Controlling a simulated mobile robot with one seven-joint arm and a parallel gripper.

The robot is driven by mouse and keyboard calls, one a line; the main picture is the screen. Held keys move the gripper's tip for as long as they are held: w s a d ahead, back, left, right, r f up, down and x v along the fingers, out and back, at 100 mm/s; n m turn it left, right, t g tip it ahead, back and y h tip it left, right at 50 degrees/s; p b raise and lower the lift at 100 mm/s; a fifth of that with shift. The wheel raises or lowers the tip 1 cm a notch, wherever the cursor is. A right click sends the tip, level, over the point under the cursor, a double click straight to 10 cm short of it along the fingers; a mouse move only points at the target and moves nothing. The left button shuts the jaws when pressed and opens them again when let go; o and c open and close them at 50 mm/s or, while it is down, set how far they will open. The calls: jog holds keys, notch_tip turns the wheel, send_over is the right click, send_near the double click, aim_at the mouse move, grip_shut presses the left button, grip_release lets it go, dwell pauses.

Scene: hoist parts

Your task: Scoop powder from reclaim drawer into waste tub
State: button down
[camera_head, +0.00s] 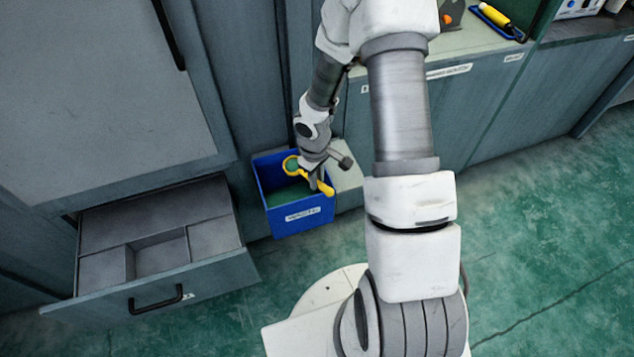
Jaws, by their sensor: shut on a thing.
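The waste tub (303,217) is a blue open box with a white "WASTE" label, standing by the cabinet front. My gripper (318,185) is at the tub's opening, shut on a yellow scoop (291,165). The scoop's round end is over the left side of the tub and its handle runs to the right under my gripper. I cannot tell whether powder is in the scoop. The tub's inside looks dark green, and its contents are not clear. The reclaim drawer (196,281) is pulled open at the left, with grey compartments inside. No powder can be made out in it.
A pale box or ledge (347,179) is right of the tub. A yellow-handled tool (495,16) lies in a dark tray on the worktop (462,42) at upper right. The green floor (545,225) at right is clear. The open drawer juts out left of the tub.

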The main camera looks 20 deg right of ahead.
jog(key=shift+s+a+f+t+h+b, duration=0.15)
jog(key=shift+f+t+h+b, duration=0.35)
jog(key=shift+b, duration=2.5)
jog(key=shift+a+r+t+h+b, duration=0.1)
jog(key=shift+t+h+b, duration=0.45)
jog(key=shift+b, duration=2.45)
jog(key=h+b, duration=0.1)
jog(key=b, duration=0.3)
jog(key=h+b, duration=0.1)
jog(key=b, duration=0.3)
jog(key=shift+a+f+t+h, duration=0.15)
jog(key=shift+f+t+h, duration=0.1)
jog(key=shift+f, duration=0.1)
jog(key=shift+s+a+f+t+h, duration=0.1)
jog(key=shift+f+t+h, duration=0.15)
jog(key=shift+t+h, duration=0.45)
jog(key=shift+s+a+f+t+h, duration=0.1)
jog(key=shift+f+t+h, duration=0.2)
jog(key=shift+h, duration=0.75)
jog(key=shift+s+a+f+t+h, duration=0.1)
jog(key=shift+f+t+h, duration=0.1)
jog(key=shift+t+h, duration=0.5)
jog(key=shift+r, duration=0.1)
